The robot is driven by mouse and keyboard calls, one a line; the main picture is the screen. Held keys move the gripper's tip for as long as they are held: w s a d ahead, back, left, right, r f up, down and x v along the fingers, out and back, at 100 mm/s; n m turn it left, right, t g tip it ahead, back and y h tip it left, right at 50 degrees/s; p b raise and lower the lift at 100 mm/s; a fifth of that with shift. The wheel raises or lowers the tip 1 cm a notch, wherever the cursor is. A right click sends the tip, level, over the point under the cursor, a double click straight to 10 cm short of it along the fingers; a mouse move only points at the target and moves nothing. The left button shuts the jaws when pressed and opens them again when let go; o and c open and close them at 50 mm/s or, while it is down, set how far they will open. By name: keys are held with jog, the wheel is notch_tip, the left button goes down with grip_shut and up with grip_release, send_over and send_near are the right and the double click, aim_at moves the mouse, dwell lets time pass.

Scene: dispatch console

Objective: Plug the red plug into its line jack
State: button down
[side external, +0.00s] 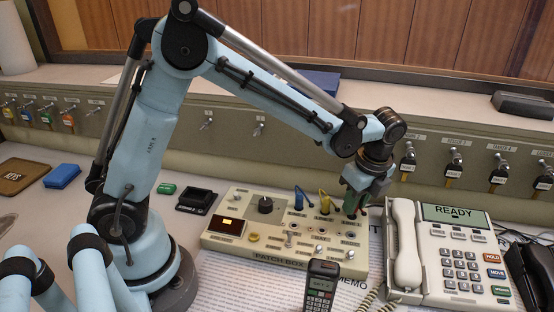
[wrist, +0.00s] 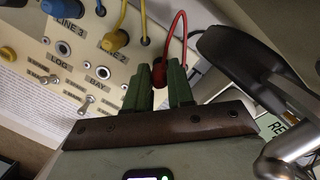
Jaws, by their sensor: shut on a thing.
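The cream patch box (side external: 222,241) lies on the desk, with a blue plug (side external: 298,201) and a yellow plug (side external: 325,204) standing in its top row. My gripper (side external: 354,204) is low over the box's right end. In the wrist view, my gripper's green fingers (wrist: 160,86) are shut on the red plug (wrist: 159,73), whose red cable (wrist: 180,30) loops upward. Line labels show by the blue plug (wrist: 67,8) and the yellow plug (wrist: 115,40). The fingers hide the plug's tip and any jack under it, so I cannot tell whether it is seated.
A desk phone (side external: 460,250) stands close at the right, with its handset (side external: 405,243) near my gripper. A handheld phone (side external: 320,285) stands in front of the box. A black tray (side external: 196,201) lies to the left. Printed paper lies under the box.

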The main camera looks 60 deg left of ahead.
jog(key=shift+f, duration=0.6)
dwell(1.1)
jog(key=c, duration=0.9)
grip_release()
jog(key=shift+o, duration=0.5)
jog(key=o, duration=0.4)
jog(key=shift+r, duration=3.5)
